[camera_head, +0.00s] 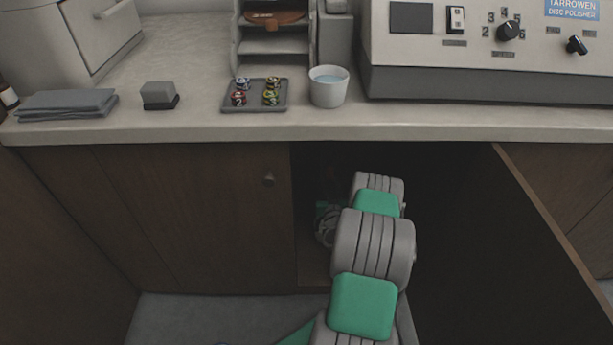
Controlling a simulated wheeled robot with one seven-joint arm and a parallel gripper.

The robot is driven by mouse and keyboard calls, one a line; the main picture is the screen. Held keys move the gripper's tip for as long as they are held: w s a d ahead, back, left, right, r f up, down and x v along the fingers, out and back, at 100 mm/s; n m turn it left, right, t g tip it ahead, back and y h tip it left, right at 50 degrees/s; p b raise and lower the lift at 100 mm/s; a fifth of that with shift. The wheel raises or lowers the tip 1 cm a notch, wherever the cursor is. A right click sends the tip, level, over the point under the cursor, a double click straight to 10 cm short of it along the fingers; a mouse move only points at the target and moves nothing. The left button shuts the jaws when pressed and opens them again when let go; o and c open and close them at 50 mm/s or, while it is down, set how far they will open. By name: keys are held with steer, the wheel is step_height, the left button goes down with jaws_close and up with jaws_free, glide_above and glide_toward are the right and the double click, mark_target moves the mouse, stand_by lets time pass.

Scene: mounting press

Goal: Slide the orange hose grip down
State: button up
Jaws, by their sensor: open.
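No orange hose grip can be made out. A faint dark reddish spot shows inside the open cabinet (450,230), but it is too dim to name. My arm reaches from the bottom of the picture into this cabinet below the counter. Its wrist part shows dimly near the left side of the opening. My gripper and its fingers are hidden in the dark behind my own arm, so I cannot see what they are near.
An open cabinet door (560,225) stands at the right, and a closed door (190,215) at the left. On the counter (200,127) above are a white cup (329,94) of liquid, a tray (255,108) of small pieces, and the disc polisher (480,85).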

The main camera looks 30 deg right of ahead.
mark_target(331, 174)
steer(key=shift+s+d+f+h, duration=0.35)
steer(key=shift+s+d+h, duration=0.05)
steer(key=shift+s+h, duration=0.15)
steer(key=shift+d+m, duration=0.1)
steer(key=shift+m, duration=0.2)
steer(key=x, duration=0.7)
steer(key=shift+w+d+r+b, duration=0.1)
steer(key=shift+w+b, duration=0.1)
steer(key=shift+b, duration=0.1)
steer(key=shift+c, duration=0.5)
jaws_close()
